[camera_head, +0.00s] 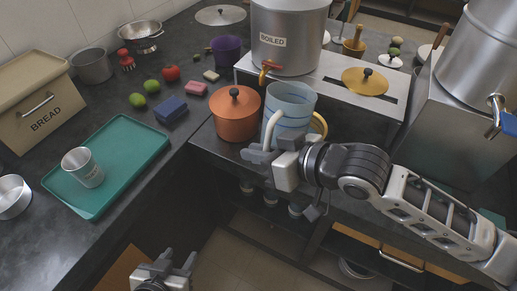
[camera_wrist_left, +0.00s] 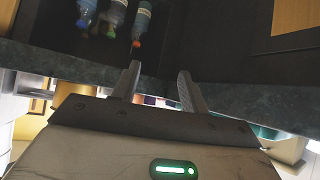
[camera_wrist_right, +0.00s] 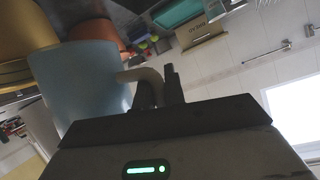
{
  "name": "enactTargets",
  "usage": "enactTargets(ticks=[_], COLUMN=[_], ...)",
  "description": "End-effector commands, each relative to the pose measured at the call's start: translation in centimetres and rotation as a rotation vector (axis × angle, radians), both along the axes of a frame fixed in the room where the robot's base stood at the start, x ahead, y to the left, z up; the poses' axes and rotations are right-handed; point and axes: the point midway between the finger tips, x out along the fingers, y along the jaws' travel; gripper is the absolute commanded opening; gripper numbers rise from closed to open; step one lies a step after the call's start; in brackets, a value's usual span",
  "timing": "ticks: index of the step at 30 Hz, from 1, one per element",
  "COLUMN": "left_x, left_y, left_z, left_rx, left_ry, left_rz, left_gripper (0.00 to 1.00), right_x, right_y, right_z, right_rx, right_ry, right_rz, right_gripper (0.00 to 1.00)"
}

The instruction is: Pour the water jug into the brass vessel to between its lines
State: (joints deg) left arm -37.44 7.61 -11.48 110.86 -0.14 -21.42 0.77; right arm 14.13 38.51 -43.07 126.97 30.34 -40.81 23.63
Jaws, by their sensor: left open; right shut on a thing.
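The water jug (camera_head: 291,103) is light blue with a pale handle (camera_head: 271,130). It appears upright beside the orange lidded pot; its contents cannot be made out. My right gripper (camera_head: 264,154) is shut on the handle; the jug also shows in the right wrist view (camera_wrist_right: 80,85). A brass-coloured curved piece (camera_head: 320,126) shows at the jug's right, mostly hidden behind it; I cannot tell whether it is the brass vessel. My left gripper (camera_head: 165,264) is open and empty, low at the bottom edge of the head view, before the counter; its fingers show apart in its wrist view (camera_wrist_left: 158,78).
The orange pot (camera_head: 236,116) stands close left of the jug. A steel canister marked BOILED (camera_head: 289,40) with a tap (camera_head: 268,70) stands behind. A green tray (camera_head: 122,150) holds a metal cup (camera_head: 83,166). A yellow lid (camera_head: 365,81) lies behind right. Bottles (camera_wrist_left: 115,15) stand below the counter.

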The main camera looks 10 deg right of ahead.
Motion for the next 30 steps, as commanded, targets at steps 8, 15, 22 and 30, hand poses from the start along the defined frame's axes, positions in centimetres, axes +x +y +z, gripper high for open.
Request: enactTargets(ticks=[8,15,22,30], left_x=[0.4,0.5,0.5,0.8], left_y=[0.2,0.2,0.2,-0.5], left_z=[0.3,0.5,-0.5,-0.5], left_rx=[0.002,0.001,0.0,-0.013], left_ry=[-0.01,-0.015,-0.014,-0.026], left_rz=[0.004,0.004,0.004,-0.005], left_gripper=[0.44,0.44,0.44,0.44], right_x=[-0.1,-0.4,-0.7,-0.7], right_y=[0.2,0.4,0.6,0.6], right_z=[-0.9,-2.4,-3.4,-1.5], right_rx=[0.031,0.069,0.19,0.31], right_ry=[0.032,0.087,0.258,0.441], right_rz=[0.007,0.007,0.006,0.006], right_gripper=[0.0,0.0,0.0,0.0])
